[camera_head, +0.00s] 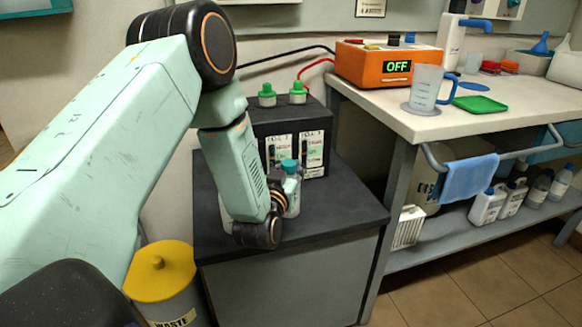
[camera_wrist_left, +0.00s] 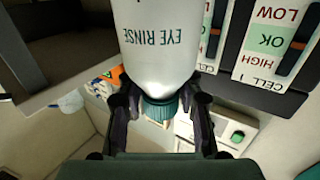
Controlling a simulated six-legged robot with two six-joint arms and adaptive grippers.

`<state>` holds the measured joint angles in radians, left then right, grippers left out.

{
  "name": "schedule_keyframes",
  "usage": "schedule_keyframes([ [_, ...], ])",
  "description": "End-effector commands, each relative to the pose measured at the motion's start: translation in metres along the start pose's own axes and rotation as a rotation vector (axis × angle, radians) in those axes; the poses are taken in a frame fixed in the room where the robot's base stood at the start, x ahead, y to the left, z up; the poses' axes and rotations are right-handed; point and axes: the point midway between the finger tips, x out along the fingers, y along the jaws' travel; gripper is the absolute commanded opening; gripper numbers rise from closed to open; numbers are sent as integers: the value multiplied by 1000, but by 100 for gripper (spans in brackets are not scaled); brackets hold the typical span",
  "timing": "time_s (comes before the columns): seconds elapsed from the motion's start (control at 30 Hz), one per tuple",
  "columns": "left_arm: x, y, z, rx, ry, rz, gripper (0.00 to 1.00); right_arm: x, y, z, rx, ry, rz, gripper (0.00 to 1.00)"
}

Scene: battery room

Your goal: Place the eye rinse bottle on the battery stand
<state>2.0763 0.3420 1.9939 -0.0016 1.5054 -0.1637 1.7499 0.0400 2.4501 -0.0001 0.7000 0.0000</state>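The eye rinse bottle (camera_head: 291,190) is white with a teal cap. It is upright over the black top of the battery stand (camera_head: 345,205), in front of the battery cells. My left forearm and wrist partly cover it in the head view, and I cannot see clearly whether its base touches the top. In the left wrist view the bottle (camera_wrist_left: 160,45) appears upside down, label facing the camera. My left gripper (camera_wrist_left: 161,100) has a finger on each side of the bottle's neck and cap, and looks shut on it. My right gripper is not in view.
Two battery cells (camera_head: 312,150) with green caps stand at the stand's back. A workbench (camera_head: 440,122) to the right holds an orange charger (camera_head: 370,66) and a measuring jug (camera_head: 424,88). A yellow-lidded waste bin (camera_head: 160,270) stands left. The stand's right side is clear.

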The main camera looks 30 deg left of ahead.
Motion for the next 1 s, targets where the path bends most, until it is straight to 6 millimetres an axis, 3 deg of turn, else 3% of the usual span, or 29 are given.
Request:
schedule_keyframes([
  [0.23, 0, 0, 0, 0, 1, 0, 52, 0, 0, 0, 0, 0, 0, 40],
  [0.6, 0, 0, -5, -1, 1, 0, 52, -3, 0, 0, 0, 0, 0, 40],
  [0.77, -24, 0, -4, 1, -5, 1, 52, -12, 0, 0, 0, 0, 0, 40],
  [1.0, -75, 0, -4, 1, -5, 2, 52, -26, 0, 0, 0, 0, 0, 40],
])
